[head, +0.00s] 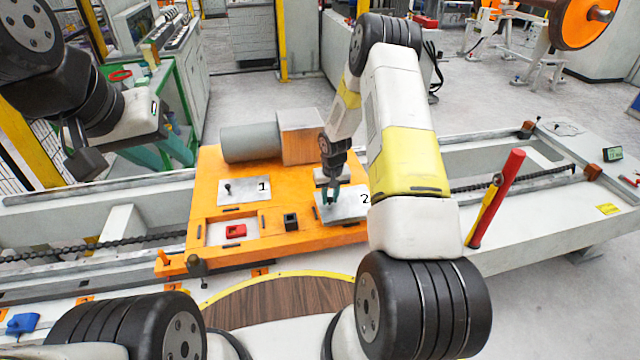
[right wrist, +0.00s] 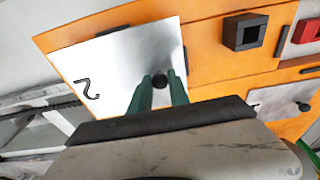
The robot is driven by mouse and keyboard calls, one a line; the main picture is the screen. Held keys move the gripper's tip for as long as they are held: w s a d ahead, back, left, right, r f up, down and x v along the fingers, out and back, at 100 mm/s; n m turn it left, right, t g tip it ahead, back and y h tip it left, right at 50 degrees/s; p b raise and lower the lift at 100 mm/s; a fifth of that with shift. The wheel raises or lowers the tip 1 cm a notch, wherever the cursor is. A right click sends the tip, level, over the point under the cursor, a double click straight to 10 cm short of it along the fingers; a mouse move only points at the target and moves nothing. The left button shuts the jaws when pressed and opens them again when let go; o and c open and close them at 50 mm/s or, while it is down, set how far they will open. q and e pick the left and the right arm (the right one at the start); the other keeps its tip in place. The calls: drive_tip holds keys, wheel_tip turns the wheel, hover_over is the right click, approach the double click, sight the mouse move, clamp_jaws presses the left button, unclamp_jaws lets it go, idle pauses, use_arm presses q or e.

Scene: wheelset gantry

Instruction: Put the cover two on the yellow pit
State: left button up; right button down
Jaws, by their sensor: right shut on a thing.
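Cover two (head: 338,210) is a silver plate marked 2 near the right edge of the orange board (head: 300,238). It also fills the left of the right wrist view (right wrist: 110,75). My right gripper (head: 331,196) is shut on its black knob (right wrist: 160,81), with the green fingers on either side. I cannot tell whether the plate touches the board. I cannot make out a yellow pit; my right arm and the plate hide part of the board. My left gripper (head: 150,155) is at the upper left, away from the board; its finger gap is unclear.
Cover one (head: 247,191) lies on the board's left. In front of it, a recess holds a red block (head: 236,230); a black square socket (head: 291,221) is beside it. A grey cylinder (head: 250,142) and brown box (head: 300,137) stand behind. A red-yellow bar (head: 497,198) stands at right.

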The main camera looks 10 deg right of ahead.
drive_tip(key=shift+w, duration=0.6)
drive_tip(key=shift+f, duration=1.8)
drive_tip(key=shift+f, duration=0.1)
drive_tip(key=c, duration=1.2)
unclamp_jaws()
drive_tip(key=shift+c, duration=0.2)
